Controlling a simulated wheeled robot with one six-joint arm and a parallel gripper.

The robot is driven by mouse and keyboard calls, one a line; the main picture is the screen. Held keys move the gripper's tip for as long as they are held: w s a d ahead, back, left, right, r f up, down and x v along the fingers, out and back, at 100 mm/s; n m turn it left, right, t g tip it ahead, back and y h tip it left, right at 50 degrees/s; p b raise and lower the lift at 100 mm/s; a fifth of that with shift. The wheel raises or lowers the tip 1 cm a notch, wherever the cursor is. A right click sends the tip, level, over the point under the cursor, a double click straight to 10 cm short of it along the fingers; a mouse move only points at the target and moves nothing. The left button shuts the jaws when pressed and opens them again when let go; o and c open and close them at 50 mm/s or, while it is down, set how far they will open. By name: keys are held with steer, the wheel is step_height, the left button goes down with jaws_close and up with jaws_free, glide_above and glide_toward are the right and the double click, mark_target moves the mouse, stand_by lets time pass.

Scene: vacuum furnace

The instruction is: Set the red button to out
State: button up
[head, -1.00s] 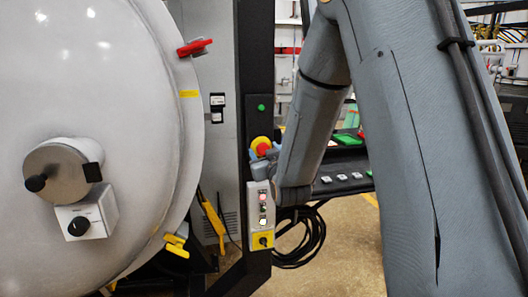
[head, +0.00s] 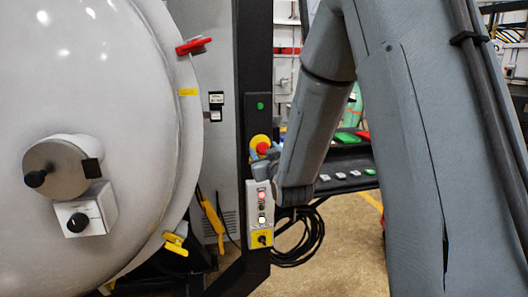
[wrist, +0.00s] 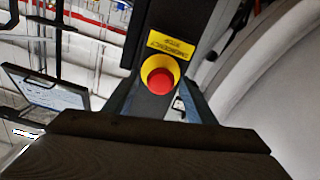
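The red button (head: 262,148) is a round mushroom head on a yellow ring, on the dark post beside the furnace. In the wrist view the red button (wrist: 160,80) is near the middle, below a yellow emergency-stop label (wrist: 171,44). My gripper (head: 267,152) is at the button, with a light-blue finger showing on each side of it in the head view. In the wrist view my gripper (wrist: 158,98) has its fingers apart, left and right of the button. I cannot tell whether either finger touches it. My wrist hides part of the post.
A grey control box (head: 260,208) with small lit buttons and a yellow-backed switch hangs just below my gripper. The rounded furnace door (head: 110,120) fills the left, with a red handle (head: 193,46) at its edge. A dark bench (head: 345,180) stands behind my arm.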

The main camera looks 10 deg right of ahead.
steer(key=shift+a, duration=0.1)
steer(key=s+b, duration=0.2)
steer(key=s, duration=0.5)
steer(key=shift+s, duration=0.4)
steer(key=s+f+m+g, duration=0.1)
steer(key=s+f+g, duration=0.3)
steer(key=f, duration=0.3)
steer(key=s+f+g, duration=0.4)
steer(key=f, duration=0.3)
steer(key=s+f+g, duration=0.2)
steer(key=s+g, duration=0.2)
steer(key=s, duration=0.5)
steer(key=s+f+m+g, duration=0.1)
steer(key=s+f+g, duration=0.2)
steer(key=s, duration=0.6)
steer(key=g, duration=0.2)
steer(key=shift+s+f+g, duration=0.3)
steer(key=shift+s, duration=0.1)
